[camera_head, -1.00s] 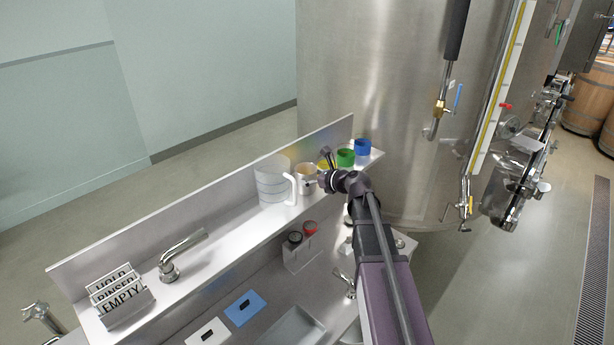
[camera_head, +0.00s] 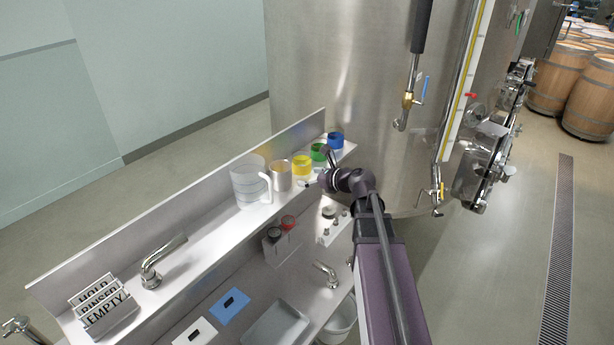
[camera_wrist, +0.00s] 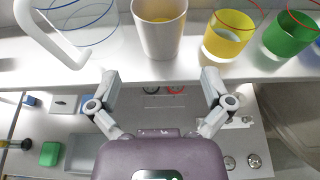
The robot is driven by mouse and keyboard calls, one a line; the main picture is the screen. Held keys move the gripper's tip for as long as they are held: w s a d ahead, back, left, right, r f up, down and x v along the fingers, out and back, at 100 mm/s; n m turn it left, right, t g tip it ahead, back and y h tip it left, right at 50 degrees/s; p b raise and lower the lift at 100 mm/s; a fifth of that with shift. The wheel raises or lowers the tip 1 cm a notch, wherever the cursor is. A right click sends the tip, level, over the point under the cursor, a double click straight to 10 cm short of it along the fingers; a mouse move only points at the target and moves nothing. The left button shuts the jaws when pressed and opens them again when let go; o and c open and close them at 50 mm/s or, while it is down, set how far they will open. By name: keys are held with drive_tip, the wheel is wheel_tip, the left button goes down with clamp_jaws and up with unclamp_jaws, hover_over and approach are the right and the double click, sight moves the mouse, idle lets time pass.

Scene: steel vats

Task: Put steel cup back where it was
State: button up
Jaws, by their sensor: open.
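The steel cup (camera_head: 281,176) stands upright on the raised shelf, between the clear pitcher and the yellow cup. In the wrist view the steel cup (camera_wrist: 160,32) is straight ahead, with something yellow showing inside its mouth. My gripper (camera_wrist: 160,76) is open and empty. Its two fingers are spread in front of the shelf edge, short of the steel cup and not touching it. In the head view my gripper (camera_head: 316,170) is to the right of the steel cup, and its wrist partly covers the shelf end.
The clear pitcher (camera_head: 250,182) stands left of the steel cup; the yellow cup (camera_head: 302,166), green cup (camera_head: 319,152) and blue cup (camera_head: 336,141) stand to its right. A faucet (camera_head: 160,262) and sign holder (camera_head: 106,312) are farther left. A large steel vat (camera_head: 330,75) rises behind.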

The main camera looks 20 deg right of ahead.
idle(0.4)
drive_tip(key=s+a+f+n+g+h, duration=0.2)
drive_tip(key=s+a+f+n+g, duration=0.55)
drive_tip(key=n, duration=0.65)
drive_tip(key=s+f+n+g+h, duration=0.2)
drive_tip(key=s+n+h, duration=0.1)
drive_tip(key=s+n, duration=0.3)
drive_tip(key=s+d+f+n+g+h, duration=0.1)
drive_tip(key=s+f+n+g+h, duration=0.1)
drive_tip(key=s+n, duration=0.4)
drive_tip(key=n+h, duration=0.1)
drive_tip(key=n, duration=0.1)
drive_tip(key=shift+s+f+n, duration=0.3)
drive_tip(key=shift+f+n, duration=0.05)
drive_tip(key=shift+n, duration=0.05)
